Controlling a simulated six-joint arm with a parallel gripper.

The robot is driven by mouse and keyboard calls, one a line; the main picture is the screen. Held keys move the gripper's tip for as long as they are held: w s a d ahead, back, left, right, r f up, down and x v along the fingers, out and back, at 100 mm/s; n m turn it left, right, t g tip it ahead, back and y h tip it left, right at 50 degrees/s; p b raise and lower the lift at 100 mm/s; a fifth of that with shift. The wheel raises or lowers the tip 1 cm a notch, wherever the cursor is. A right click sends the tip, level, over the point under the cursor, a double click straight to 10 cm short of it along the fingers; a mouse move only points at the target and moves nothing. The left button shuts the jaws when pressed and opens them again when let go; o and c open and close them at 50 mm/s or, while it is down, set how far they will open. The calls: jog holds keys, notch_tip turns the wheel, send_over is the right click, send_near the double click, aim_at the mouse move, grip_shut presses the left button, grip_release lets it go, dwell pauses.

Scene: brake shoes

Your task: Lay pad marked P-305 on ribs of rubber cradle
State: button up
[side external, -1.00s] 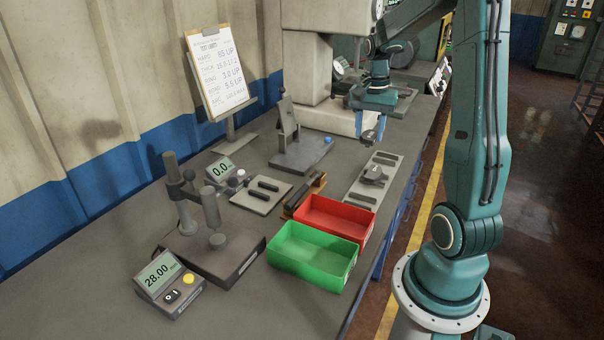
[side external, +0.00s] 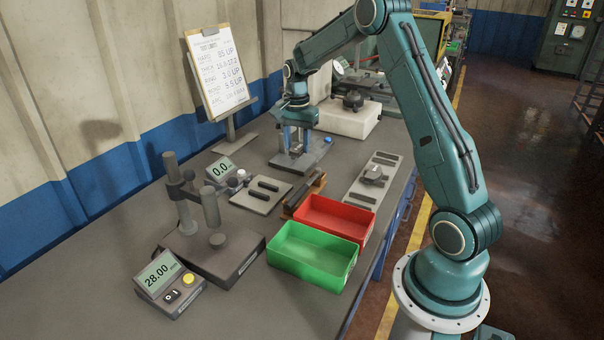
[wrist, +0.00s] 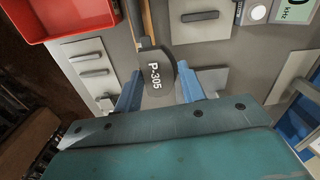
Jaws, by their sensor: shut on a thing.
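My gripper (side external: 293,150) is over the fixture with the grey base plate, mostly hiding its upright part. In the wrist view, its blue fingers (wrist: 160,90) are shut on the dark grey pad marked P-305 (wrist: 160,75), whose white lettering faces the camera. In the side view the pad is hard to tell apart from the fixture; I cannot tell whether it touches it. The rubber cradle, a light plate (side external: 243,198) with two dark parallel ribs (side external: 264,186), lies in front of the fixture. The plate also shows in the wrist view (wrist: 200,34), apart from the pad.
A kHz meter (side external: 221,170) stands beside the cradle. A wooden piece (side external: 317,184) with a dark bar lies right of it. The red bin (side external: 345,218), green bin (side external: 310,258), slotted plate (side external: 358,192) and gauge stand (side external: 215,255) stand around.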

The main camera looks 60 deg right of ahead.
jog(key=w+a+f, duration=0.5)
jog(key=w+a, duration=0.1)
jog(key=w, duration=0.2)
jog(key=shift+w, duration=0.2)
jog(key=shift+f, duration=0.25)
jog(key=shift+f, duration=2.9)
jog(key=shift+f, duration=0.4)
jog(key=o, duration=1.2)
jog(key=shift+c, duration=0.2)
